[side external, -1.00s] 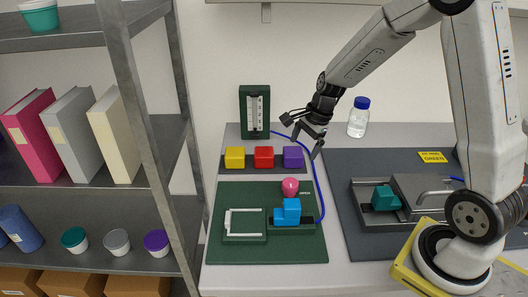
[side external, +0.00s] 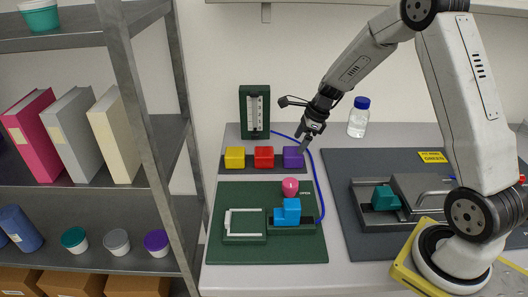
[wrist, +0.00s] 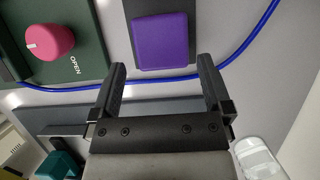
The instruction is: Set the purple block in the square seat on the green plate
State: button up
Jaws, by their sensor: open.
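The purple block (side external: 293,157) stands at the right end of a dark strip, beside the red and yellow blocks. In the wrist view the purple block (wrist: 160,40) lies just beyond my fingertips, roughly between their lines. My gripper (side external: 302,143) is open and empty, close to the block at its upper right; it also shows in the wrist view (wrist: 163,72). The green plate (side external: 268,253) lies in front of the strip. It carries a white-framed square seat (side external: 245,224) at left, a blue stepped block (side external: 287,212) at right and a pink knob (side external: 290,187) marked OPEN.
A red block (side external: 264,157) and yellow block (side external: 235,157) stand left of the purple one. A bottle (side external: 358,118) stands at the back. A dark mat with a teal block (side external: 385,198) lies right.

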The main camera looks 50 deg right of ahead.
aim_at(294, 151)
jog(key=shift+w+f, duration=0.1)
jog(key=shift+f, duration=0.1)
jog(key=shift+x, duration=2.5)
jog(key=c, duration=1.3)
jog(key=shift+r, duration=0.1)
